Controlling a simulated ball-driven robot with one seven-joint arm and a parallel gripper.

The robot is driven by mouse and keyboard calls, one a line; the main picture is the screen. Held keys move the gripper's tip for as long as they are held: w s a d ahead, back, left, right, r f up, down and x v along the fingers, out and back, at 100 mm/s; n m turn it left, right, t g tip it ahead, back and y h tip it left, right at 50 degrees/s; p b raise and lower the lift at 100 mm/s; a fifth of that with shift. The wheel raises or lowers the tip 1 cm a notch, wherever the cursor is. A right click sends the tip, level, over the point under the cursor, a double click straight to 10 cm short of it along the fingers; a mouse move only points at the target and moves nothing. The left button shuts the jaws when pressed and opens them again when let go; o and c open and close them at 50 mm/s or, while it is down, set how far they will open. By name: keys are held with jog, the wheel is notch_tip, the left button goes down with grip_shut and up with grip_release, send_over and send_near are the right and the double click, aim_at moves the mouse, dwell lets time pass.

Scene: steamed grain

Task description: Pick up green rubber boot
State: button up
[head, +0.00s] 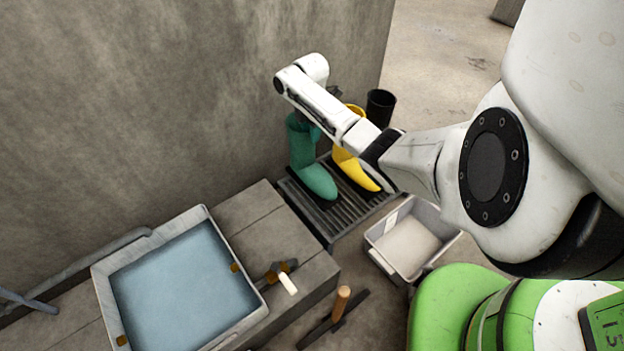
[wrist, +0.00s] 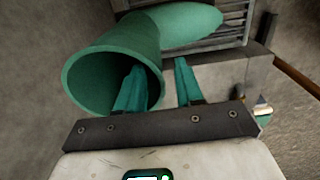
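The green rubber boot (head: 312,170) stands upright on a slatted rack (head: 332,213) against the wall, toe toward the front right. In the wrist view its open top and shaft (wrist: 110,60) fill the upper left. My gripper (wrist: 160,70) is open at the boot's top. Its left finger shows over the boot's opening and appears to reach inside. Its right finger is outside, with a visible gap to the rim. In the head view my arm link hides most of the gripper.
A yellow boot (head: 357,172) stands close right of the green one, partly behind my arm. A grey bin (head: 412,240) is in front. A basin (head: 180,285) of bluish water sits on the ledge at left.

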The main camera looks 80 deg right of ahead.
notch_tip(320, 180, down, 3)
jog(key=shift+r+b, duration=0.2)
jog(key=shift+b, duration=0.15)
grip_shut()
dwell(1.2)
